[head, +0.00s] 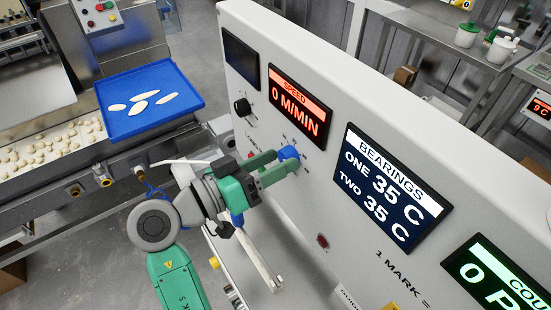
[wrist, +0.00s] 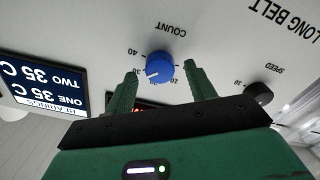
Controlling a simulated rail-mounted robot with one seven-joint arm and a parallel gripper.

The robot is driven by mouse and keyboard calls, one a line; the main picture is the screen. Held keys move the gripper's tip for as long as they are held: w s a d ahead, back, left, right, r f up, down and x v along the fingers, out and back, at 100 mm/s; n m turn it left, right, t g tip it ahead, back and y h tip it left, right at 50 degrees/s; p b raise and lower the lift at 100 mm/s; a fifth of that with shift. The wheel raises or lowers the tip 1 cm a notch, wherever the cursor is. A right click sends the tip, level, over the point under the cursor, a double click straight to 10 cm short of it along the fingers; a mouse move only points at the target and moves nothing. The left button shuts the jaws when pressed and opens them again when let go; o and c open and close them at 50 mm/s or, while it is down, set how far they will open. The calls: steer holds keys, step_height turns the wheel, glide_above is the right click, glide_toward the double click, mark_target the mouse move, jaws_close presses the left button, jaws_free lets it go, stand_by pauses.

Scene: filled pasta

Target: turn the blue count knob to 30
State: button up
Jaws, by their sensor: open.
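In the wrist view the knob (wrist: 160,67) appears between the tips of my open green fingers, with a gap on both sides. My gripper (head: 284,163) points at the panel, and it also shows in the wrist view (wrist: 161,69). The printed scale is upside down there; 40 is readable left of the knob. A pale mark on the knob points to the lower left. The number it points at is too small to read surely.
A black speed knob (wrist: 259,93) is beside the count knob. The red speed display (head: 299,106) reads 0 M/MIN, and the bearings display (head: 388,188) reads 35 C twice. A blue tray (head: 185,91) with pale pieces stands left, by a belt of pasta.

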steer(key=p+v, duration=0.1)
steer(key=v, duration=0.6)
stand_by(0.3)
